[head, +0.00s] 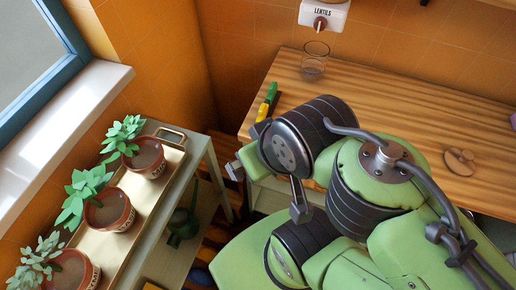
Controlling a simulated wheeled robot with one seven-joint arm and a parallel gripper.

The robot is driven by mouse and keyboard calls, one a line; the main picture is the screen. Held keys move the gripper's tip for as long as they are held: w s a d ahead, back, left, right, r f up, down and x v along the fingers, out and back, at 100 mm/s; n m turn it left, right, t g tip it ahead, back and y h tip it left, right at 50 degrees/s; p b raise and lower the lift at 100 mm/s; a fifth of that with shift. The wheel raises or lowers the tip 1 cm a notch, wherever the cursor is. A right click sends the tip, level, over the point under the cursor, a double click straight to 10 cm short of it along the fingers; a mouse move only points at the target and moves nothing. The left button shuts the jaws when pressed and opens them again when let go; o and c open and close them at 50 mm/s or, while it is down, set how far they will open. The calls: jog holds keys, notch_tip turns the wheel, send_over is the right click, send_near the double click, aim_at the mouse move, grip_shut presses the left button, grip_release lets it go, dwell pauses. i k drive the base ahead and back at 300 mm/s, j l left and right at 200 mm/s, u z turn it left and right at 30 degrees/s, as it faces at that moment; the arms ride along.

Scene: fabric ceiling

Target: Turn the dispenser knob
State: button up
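The white dispenser (334,13), labelled LENTILS, is on the orange tiled wall at the top edge, with its upper part cut off by the frame. Its round reddish-brown knob (320,24) sits below the label, with a pale pointer on it. A clear glass (314,62) stands on the wooden counter below the dispenser. My gripper (246,150) appears to be at the left end of my folded green arm, well below and left of the knob and apart from it. Its fingers are partly hidden, and I cannot tell whether they are open.
A wooden counter (420,110) runs along the wall. A green and yellow item (267,102) lies near its left end, and a round wooden piece (460,161) lies at right. A cart (203,150) with several potted plants stands at left, below a window. The air before the dispenser looks clear.

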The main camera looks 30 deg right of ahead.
aim_at(320, 23)
jog(key=z, duration=1.35)
